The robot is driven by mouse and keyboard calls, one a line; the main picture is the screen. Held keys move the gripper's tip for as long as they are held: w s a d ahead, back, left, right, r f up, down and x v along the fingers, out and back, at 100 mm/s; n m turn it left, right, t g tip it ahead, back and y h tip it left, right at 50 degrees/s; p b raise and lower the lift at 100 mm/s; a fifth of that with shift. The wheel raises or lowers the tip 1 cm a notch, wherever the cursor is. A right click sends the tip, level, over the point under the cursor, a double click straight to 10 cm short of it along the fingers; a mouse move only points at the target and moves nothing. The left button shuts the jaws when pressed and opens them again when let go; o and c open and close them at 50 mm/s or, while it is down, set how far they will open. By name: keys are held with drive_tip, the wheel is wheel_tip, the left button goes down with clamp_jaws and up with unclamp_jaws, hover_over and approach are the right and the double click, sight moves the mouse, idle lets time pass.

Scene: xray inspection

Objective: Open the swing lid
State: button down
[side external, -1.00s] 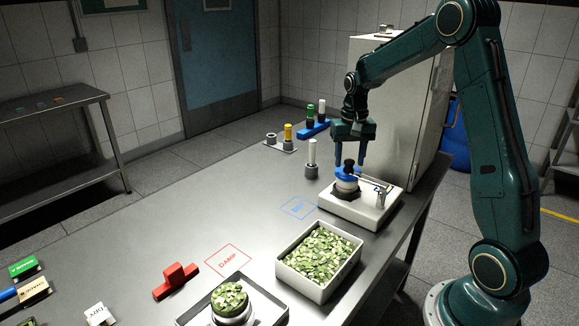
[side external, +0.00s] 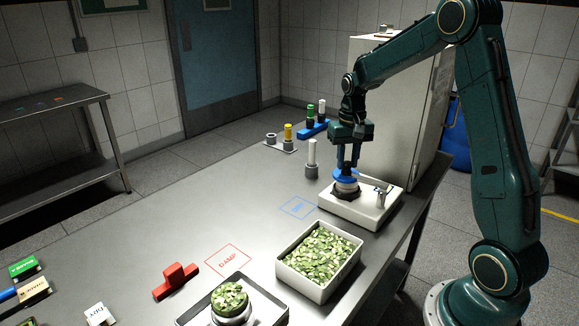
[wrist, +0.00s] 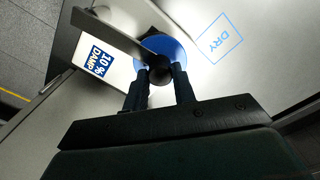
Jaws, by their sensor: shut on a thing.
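The blue swing lid (side external: 345,177) sits on top of a white instrument box (side external: 362,210) and looks closed over a pale round cup. It also shows as a blue disc in the wrist view (wrist: 179,50). My gripper (side external: 347,163) points straight down over the lid. In the wrist view my gripper's fingers (wrist: 160,72) are shut on a dark round knob (wrist: 158,68) on the lid. The box carries a blue "10 % DAMP" label (wrist: 101,63).
A dark bar (wrist: 105,30) extends over the box in the wrist view. A tray of green leaves (side external: 318,280) stands in front of the box, and a white cabinet (side external: 392,110) behind it. A white-topped cylinder (side external: 311,155) is left of the lid.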

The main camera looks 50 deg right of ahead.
sight(343, 179)
drive_tip(key=a+n, duration=0.3)
drive_tip(key=shift+s, duration=0.4)
drive_tip(key=s+a+n, duration=0.6)
drive_tip(key=s+n, duration=0.1)
drive_tip(key=n, duration=0.4)
drive_tip(key=shift+s+n, duration=0.3)
drive_tip(key=shift+s, duration=0.1)
drive_tip(key=c, duration=1.1)
unclamp_jaws()
drive_tip(key=shift+c, duration=0.2)
drive_tip(key=shift+r, duration=0.15)
wheel_tip(343, 179, up, 14)
drive_tip(key=shift+f, duration=0.2)
drive_tip(key=shift+a, duration=0.1)
